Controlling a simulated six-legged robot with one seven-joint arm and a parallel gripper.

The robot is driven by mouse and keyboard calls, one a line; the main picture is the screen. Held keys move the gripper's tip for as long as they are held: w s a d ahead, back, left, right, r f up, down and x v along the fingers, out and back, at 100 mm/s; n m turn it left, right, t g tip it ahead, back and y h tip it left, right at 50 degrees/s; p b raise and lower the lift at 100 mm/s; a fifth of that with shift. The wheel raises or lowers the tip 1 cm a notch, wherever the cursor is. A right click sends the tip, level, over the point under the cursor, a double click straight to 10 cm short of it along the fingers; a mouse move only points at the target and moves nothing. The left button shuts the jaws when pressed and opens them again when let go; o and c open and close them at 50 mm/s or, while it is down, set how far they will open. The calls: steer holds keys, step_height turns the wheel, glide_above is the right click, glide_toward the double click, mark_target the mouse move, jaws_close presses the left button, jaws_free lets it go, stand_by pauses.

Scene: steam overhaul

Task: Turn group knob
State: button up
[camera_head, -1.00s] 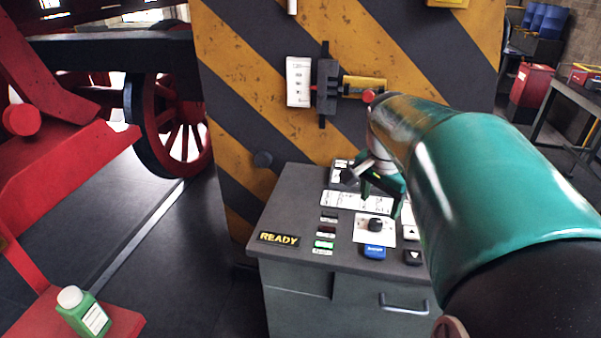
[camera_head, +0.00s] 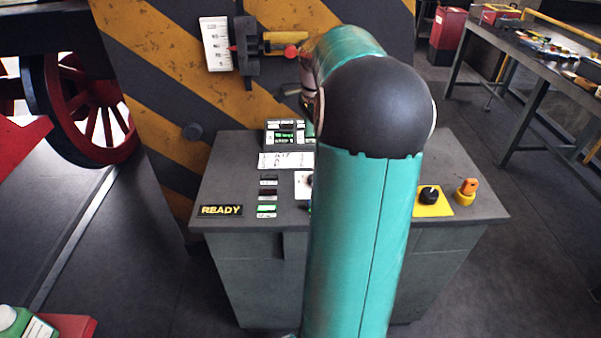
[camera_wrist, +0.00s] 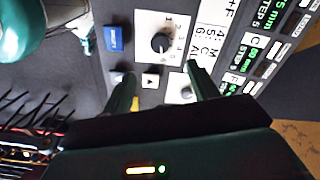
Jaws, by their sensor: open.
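A black rotary knob (camera_wrist: 160,42) stands on a white plate with numbers around it, near the top middle of the wrist view. In the head view my arm covers the knob; only the left edge of its white plate (camera_head: 302,186) shows. My gripper (camera_wrist: 158,76) has two dark green fingers spread apart and nothing between them. The fingers point toward the knob from below in the wrist view, and the knob lies beyond the gap, not gripped. In the head view my gripper is hidden behind my arm.
The grey console (camera_head: 465,216) also carries a yellow plate with a black knob (camera_head: 429,195) and an orange switch (camera_head: 467,188). A striped panel (camera_head: 160,60) stands behind.

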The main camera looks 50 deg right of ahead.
steer(key=f, duration=1.4)
steer(key=shift+s+d, duration=0.15)
steer(key=shift+d, duration=0.1)
steer(key=c, duration=1)
